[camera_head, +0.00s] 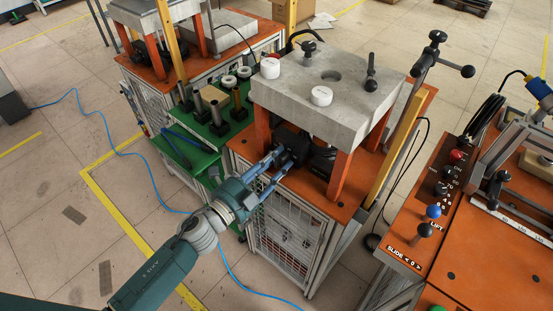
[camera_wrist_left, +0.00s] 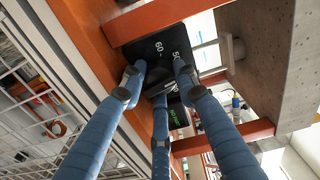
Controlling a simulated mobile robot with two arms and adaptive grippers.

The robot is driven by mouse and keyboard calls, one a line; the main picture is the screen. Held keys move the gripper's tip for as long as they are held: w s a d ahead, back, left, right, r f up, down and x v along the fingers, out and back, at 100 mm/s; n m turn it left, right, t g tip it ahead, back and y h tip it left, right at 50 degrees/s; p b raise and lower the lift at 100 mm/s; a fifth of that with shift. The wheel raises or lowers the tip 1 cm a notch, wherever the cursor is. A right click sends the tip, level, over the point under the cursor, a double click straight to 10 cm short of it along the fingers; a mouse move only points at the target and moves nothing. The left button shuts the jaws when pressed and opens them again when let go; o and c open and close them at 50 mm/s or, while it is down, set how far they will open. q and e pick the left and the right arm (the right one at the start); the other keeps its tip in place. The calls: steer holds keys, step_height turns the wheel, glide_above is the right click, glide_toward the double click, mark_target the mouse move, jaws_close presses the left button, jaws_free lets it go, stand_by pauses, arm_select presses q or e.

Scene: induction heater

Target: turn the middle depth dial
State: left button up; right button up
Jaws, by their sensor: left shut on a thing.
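The black depth dial unit (camera_head: 292,142) sits on the orange top of the cart, under the grey slab. In the left wrist view its dark face (camera_wrist_left: 153,47) carries the white marks 60 and 50. My left gripper (camera_head: 278,163) reaches in from the front left with its blue fingers at the unit. In the left wrist view the three fingertips of the gripper (camera_wrist_left: 157,82) are closed around the dial's dark knob (camera_wrist_left: 160,87), which they mostly cover. I cannot read where the dial is set. My right gripper does not show.
The grey slab (camera_head: 318,110) on orange legs (camera_head: 340,175) overhangs the dial closely. A yellow post (camera_head: 394,140) stands to the right. A green shelf (camera_head: 190,150) with dark posts is at the left. A control console (camera_head: 450,190) with knobs stands at the right.

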arm_select(q)
steer(key=o, duration=1.2)
steer(key=shift+c, duration=0.2)
steer(key=shift+f, duration=0.1)
